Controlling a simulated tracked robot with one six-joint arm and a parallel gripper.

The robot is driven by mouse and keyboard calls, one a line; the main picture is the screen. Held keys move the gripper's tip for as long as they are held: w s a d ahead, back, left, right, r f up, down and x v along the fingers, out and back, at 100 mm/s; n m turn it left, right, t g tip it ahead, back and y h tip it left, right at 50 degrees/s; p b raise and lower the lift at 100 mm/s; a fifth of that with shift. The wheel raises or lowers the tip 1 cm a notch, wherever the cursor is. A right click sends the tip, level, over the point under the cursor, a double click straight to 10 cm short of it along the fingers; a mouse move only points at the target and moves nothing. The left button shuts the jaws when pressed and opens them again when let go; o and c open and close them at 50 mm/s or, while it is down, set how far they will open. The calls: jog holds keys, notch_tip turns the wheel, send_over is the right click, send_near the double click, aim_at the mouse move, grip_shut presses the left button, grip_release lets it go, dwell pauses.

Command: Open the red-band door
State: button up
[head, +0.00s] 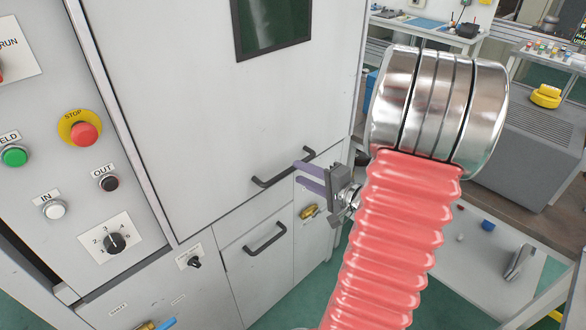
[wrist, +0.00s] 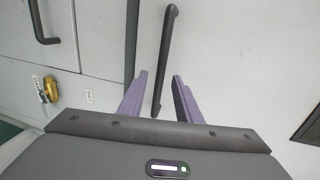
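A large pale door (head: 215,120) with a dark window fills the middle of the head view; I see no red band on its visible part. A dark bar handle (head: 268,182) sits near its lower edge. My gripper (head: 297,172) is open at the right end of this handle, its two purple fingers pointing left. In the wrist view, the same handle (wrist: 169,35) runs lengthwise between the open fingers (wrist: 159,76). I cannot tell whether either finger touches it. The door looks closed.
Below the door is a smaller panel with its own dark handle (head: 265,238) and a brass fitting (head: 309,211) beside it. A control panel with a red stop button (head: 84,134) stands left. A white table (head: 475,250) is at right.

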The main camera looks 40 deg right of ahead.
aim_at(294, 169)
jog(key=shift+x, duration=2.5)
jog(key=shift+c, duration=0.5)
grip_shut()
jog(key=shift+d, duration=0.15)
